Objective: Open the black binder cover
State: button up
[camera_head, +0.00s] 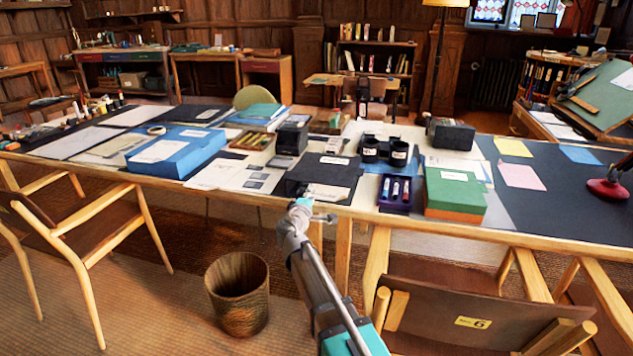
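The black binder (322,170) lies flat near the front edge of the long table, a little right of the picture's middle. It looks shut, with a white label on its upper face and a pale label or sheet at its front. My gripper (303,201) is at the end of my arm, just in front of and below the binder's front left part. It overlaps the table edge in the picture, and I cannot tell whether it touches the binder. Its fingers are too small and partly hidden to show whether they are open or shut.
Papers (250,178) lie left of the binder, and a blue box (178,153) lies farther left. Black cups (398,152) stand behind right. A purple tray (395,193) and a green-and-orange box (454,194) are to the right. Chairs (470,315) and a wastebasket (238,292) stand in front.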

aim_at(318, 180)
jog(key=x, duration=1)
jog(key=shift+w, duration=0.1)
grip_shut()
jog(key=shift+a, duration=0.2)
